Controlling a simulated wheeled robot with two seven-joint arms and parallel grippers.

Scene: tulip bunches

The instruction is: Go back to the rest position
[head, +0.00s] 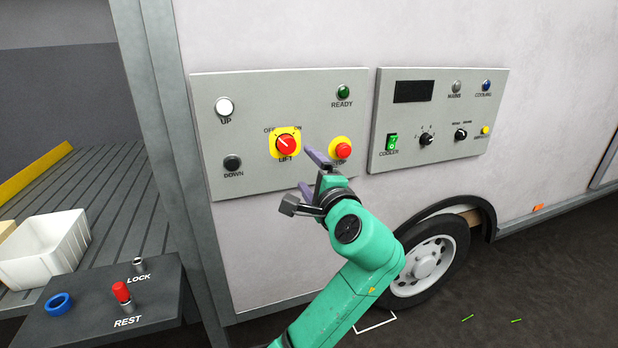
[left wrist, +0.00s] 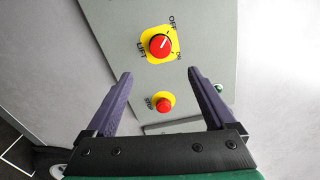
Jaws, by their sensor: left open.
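My left gripper (head: 308,172) is open and empty in front of the lift control panel (head: 250,181), near the STOP button (head: 343,151). In the left wrist view, the two purple fingers of my left gripper (left wrist: 160,73) are spread apart with nothing between them. The red LIFT knob (head: 286,145) sits on a yellow plate, its white mark slanting toward the OFF side. It also shows in the left wrist view (left wrist: 160,45), beyond the fingertips, with the STOP button (left wrist: 164,103) nearer. My right gripper is in neither view.
A second panel (head: 440,150) with a cooler switch is to the right. A dark stand (head: 85,315) at lower left bears a red-topped pin (head: 122,293) by REST, a LOCK post (head: 138,265) and a blue ring (head: 59,304). A white crate (head: 45,260) stands behind it.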

